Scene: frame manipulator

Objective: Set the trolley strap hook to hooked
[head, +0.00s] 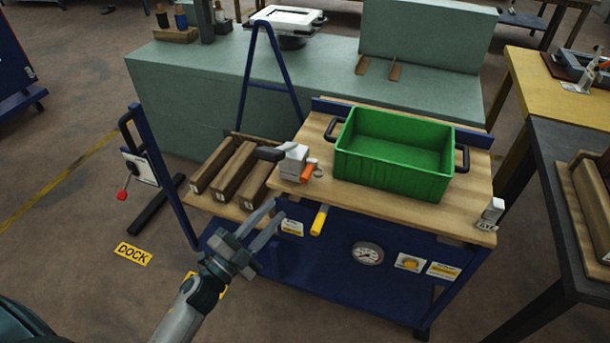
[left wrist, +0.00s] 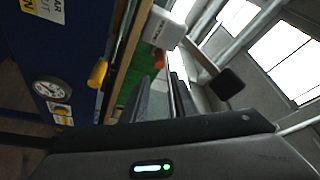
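My left gripper (head: 277,209) is in front of the trolley's near left edge, with its two fingers apart and nothing between them. The trolley (head: 345,217) has a wooden top and a blue frame. A light grey block (head: 292,161) with a dark lever and an orange tab (head: 309,171) sits at the top's left edge, beyond my fingertips. It also shows in the left wrist view (left wrist: 164,28), past the fingers. A small light fitting (head: 492,211) with a partly readable label stands at the right front corner. I cannot tell which part is the strap hook. My right gripper is out of view.
A green crate (head: 390,188) with dark handles stands on the top. A yellow handle (head: 319,220) projects from the front near my gripper, above a gauge (head: 367,253). Wooden beams (head: 233,168) lie at the left. A workbench (head: 190,75) stands behind.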

